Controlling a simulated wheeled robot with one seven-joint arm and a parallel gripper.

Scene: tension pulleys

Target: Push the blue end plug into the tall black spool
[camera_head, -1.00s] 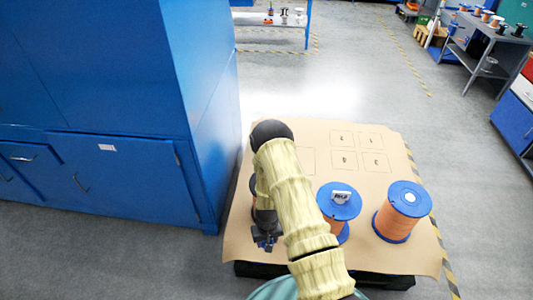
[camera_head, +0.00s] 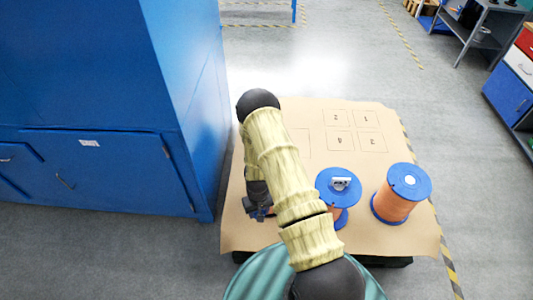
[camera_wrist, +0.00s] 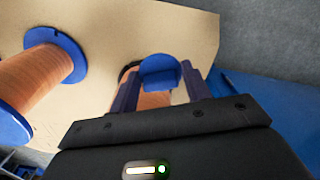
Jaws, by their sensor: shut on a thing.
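My gripper (camera_wrist: 160,86) is shut on the blue end plug (camera_wrist: 160,71), which sits between the two fingertips in the wrist view. Behind the plug and partly hidden by it is a spool wound with copper-coloured wire (camera_wrist: 151,101). A bit of its black rim (camera_wrist: 126,70) shows to the left of the plug. I cannot tell whether plug and spool touch. In the head view my gripper (camera_head: 258,209) is low over the left part of the table, and my arm hides most of the spool and the plug.
Two blue-flanged copper spools stand to the right: one (camera_head: 325,187) with a small grey-white object (camera_head: 341,184) on top, and another (camera_head: 409,183). The brown table top (camera_head: 300,114) has numbered squares at the back. A blue cabinet (camera_head: 170,110) stands close on the left.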

